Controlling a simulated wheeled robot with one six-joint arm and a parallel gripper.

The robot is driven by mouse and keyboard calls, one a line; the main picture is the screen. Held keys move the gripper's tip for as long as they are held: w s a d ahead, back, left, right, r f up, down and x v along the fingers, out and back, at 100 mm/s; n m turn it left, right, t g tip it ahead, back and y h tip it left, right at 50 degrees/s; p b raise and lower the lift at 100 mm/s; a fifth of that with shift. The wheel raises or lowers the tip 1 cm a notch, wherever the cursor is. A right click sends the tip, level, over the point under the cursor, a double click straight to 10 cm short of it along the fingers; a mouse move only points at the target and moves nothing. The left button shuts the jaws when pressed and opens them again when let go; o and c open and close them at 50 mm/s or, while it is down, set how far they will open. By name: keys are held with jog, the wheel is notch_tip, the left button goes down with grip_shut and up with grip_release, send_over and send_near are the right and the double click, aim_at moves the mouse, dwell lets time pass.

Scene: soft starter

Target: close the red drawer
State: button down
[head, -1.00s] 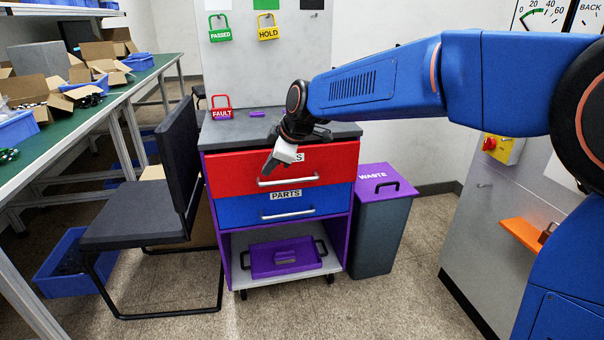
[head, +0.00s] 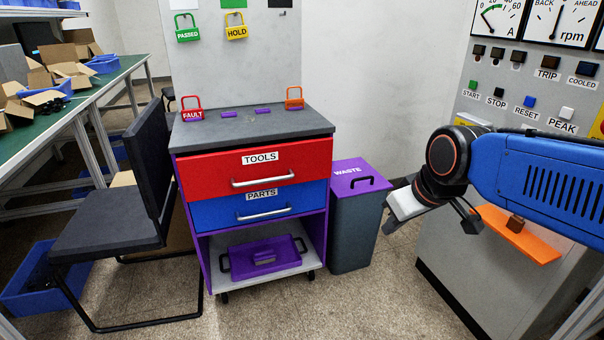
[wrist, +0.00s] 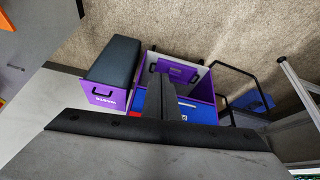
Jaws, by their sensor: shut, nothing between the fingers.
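The red drawer (head: 253,170), labelled TOOLS, is the upper drawer of the cart. Its front looks about flush with the blue drawer (head: 258,207) below it; a small gap would be hard to see. A silver bar handle (head: 263,179) runs across the red front, with nothing touching it. In the wrist view the fingers cover much of the cart; only a sliver of red shows beside the blue.
The waste bin (head: 357,215) stands right of the cart. A dark chair (head: 105,225) stands close on the left. A grey control panel with an orange ledge (head: 520,236) is on the right, near my arm. Padlocks stand on the cart top (head: 250,124). Floor in front is open.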

notch_tip(320, 180, down, 2)
jog(key=s+d+m, duration=0.2)
jog(key=d, duration=0.1)
jog(key=m+t+y, duration=0.3)
jog(key=m+t, duration=0.9)
jog(key=m, duration=0.5)
send_near(299, 167)
jog(key=x, duration=0.6)
jog(key=shift+w, duration=0.25)
